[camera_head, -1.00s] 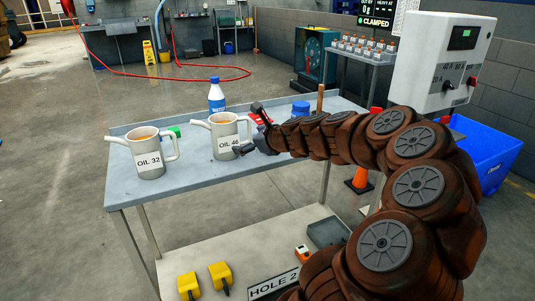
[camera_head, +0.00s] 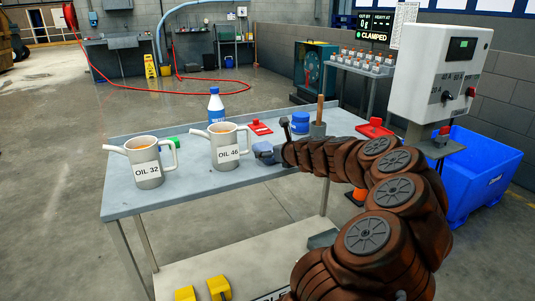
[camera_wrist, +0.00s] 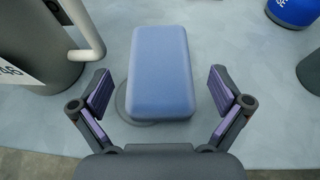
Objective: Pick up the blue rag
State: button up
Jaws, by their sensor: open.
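The blue rag (camera_wrist: 160,72) is a rounded, block-shaped blue piece on the grey table, in the middle of the wrist view. In the head view the blue rag (camera_head: 263,150) shows just right of the OIL 46 jug, partly hidden by my gripper. My gripper (camera_wrist: 162,88) is open, with one finger on each side of the rag's near end and gaps between the fingers and the rag. In the head view my gripper (camera_head: 272,140) is over the table's right half, and only part of it shows.
The OIL 46 jug (camera_head: 228,150) stands close left of the rag; its handle (camera_wrist: 88,30) is near my left finger. The OIL 32 jug (camera_head: 147,168) is further left. A blue-capped bottle (camera_head: 216,106), a red item (camera_head: 260,127) and a blue container (camera_head: 301,122) stand behind.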

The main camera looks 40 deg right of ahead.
aim_at(264, 145)
jog(key=shift+x, duration=1.25)
jog(key=c, duration=1.2)
